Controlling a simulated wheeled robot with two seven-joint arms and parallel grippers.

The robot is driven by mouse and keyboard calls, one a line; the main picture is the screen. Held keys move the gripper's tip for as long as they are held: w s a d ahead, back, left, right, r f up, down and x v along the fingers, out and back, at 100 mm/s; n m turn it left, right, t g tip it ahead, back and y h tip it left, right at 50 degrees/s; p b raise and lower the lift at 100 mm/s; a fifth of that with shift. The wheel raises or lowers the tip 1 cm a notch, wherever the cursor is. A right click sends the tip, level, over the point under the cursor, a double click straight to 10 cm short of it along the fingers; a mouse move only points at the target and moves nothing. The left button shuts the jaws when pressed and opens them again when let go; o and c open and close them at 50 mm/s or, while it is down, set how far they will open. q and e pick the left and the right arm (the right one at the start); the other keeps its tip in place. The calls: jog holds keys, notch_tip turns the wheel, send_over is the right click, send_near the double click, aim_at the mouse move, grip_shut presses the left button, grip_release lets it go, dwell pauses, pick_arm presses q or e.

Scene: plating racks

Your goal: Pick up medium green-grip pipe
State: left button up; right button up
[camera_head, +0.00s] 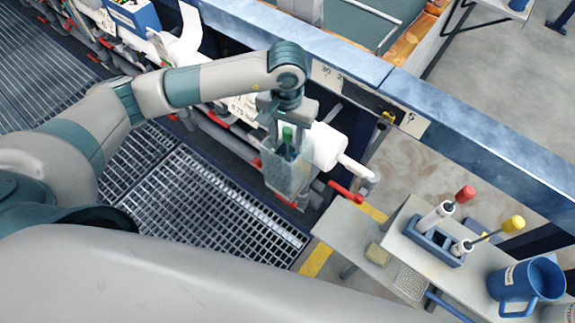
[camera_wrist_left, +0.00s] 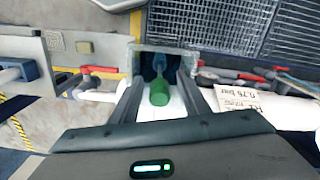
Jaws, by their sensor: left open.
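The green-grip pipe stands with its green grip (camera_head: 287,135) up in a clear, box-like holder (camera_head: 288,178) on the side of the rack line. Its lower part is mostly hidden in the holder. The green grip also shows in the left wrist view (camera_wrist_left: 160,97), between the two fingers. My left gripper (camera_head: 287,124) is over the holder, pointing down, open, with a finger on either side of the grip. I cannot tell whether the fingers touch it. The left gripper also shows in the wrist view (camera_wrist_left: 161,82). My right gripper is not in view.
A white pipe (camera_head: 327,147) and a red valve handle (camera_head: 345,192) are close beside the holder. A blue stand (camera_head: 434,243) with red- and yellow-topped tools and a blue mug (camera_head: 527,281) are on the right bench. A blue beam (camera_head: 340,62) runs behind. Metal grating (camera_head: 205,205) lies in front.

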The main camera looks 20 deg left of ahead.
aim_at(287, 160)
pick_arm(q)
jog(key=shift+f+p, duration=0.55)
jog(key=shift+f, duration=0.95)
grip_shut()
